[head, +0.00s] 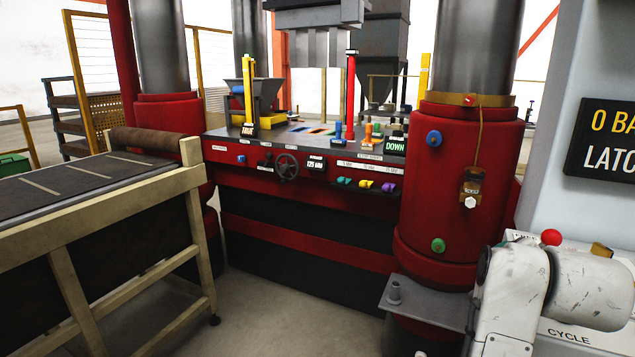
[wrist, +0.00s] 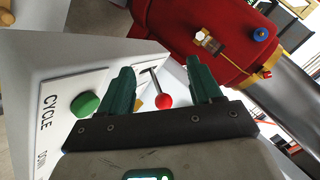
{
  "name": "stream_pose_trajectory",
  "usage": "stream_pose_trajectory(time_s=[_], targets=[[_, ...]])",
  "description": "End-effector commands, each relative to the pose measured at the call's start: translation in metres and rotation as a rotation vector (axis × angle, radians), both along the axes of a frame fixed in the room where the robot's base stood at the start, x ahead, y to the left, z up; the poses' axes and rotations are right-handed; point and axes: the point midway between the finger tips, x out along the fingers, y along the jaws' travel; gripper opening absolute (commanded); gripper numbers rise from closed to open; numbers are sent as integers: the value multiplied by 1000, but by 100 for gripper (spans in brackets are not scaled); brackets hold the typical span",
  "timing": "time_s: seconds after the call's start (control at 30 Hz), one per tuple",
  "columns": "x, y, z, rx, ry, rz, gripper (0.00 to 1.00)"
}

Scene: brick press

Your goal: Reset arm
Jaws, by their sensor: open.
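My gripper (wrist: 160,90) is open in the wrist view, with two green fingers spread apart. Between and beyond the fingers is a red ball knob (wrist: 164,101) on a thin metal rod. Nothing shows held between the fingers, and I cannot tell whether they touch the knob. The red knob also shows in the head view (head: 551,237), at the right above the white box marked CYCLE (head: 600,340). A green button (wrist: 85,104) sits on that box, left of the fingers in the wrist view. In the head view my gripper is out of sight.
A red press column (head: 462,190) with a hanging tag stands left of the white box. The press console (head: 300,150) has a handwheel, levers and coloured knobs. A conveyor (head: 90,190) fills the left side. A dark display panel (head: 605,140) hangs at the right. Open floor (head: 270,310) lies in front.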

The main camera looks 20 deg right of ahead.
Motion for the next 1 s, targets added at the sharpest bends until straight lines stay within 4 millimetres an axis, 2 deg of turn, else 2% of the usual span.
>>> stream_pose_trajectory(time_s=[0.03, 0.17, 0.27, 0.4, 0.6, 0.83, 0.9, 1.0], targets=[[1, 11, -18, -51, 78, 75, 64], [4, 46, -65, -166, 259, 293, 64], [-1, 76, -107, -239, 393, 472, 64], [-20, 122, -167, -312, 559, 732, 64], [-62, 182, -236, -356, 713, 1051, 64], [-118, 240, -290, -359, 803, 1350, 64], [-132, 236, -278, -325, 851, 1356, 64], [-156, 232, -277, -267, 924, 1368, 64]])
